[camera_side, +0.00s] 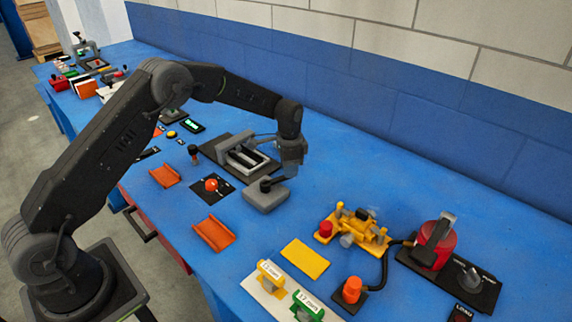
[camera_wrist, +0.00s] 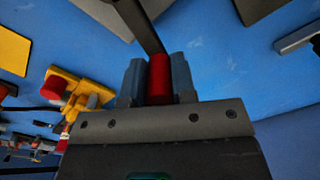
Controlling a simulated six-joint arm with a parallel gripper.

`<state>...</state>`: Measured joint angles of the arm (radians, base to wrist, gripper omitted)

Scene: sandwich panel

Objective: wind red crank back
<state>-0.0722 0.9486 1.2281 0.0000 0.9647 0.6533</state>
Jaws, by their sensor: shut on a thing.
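My gripper (camera_side: 290,166) is low over the blue bench, just right of a grey block (camera_side: 266,199). In the wrist view, my gripper's two grey fingers (camera_wrist: 157,82) are shut around the upright red crank handle (camera_wrist: 159,76). A dark crank arm (camera_wrist: 143,24) runs from the handle toward the grey block, which shows at the top edge. In the side view, the crank arm (camera_side: 278,181) reaches from the dark hub (camera_side: 265,185) on the block toward my gripper. The red handle is hidden there by my gripper.
A grey slide fixture (camera_side: 246,158) stands just behind the block. A yellow fixture (camera_side: 357,230) and a red canister (camera_side: 434,243) stand at the right front. A red knob on a black plate (camera_side: 211,186) is left of the block. The bench right of my gripper is clear.

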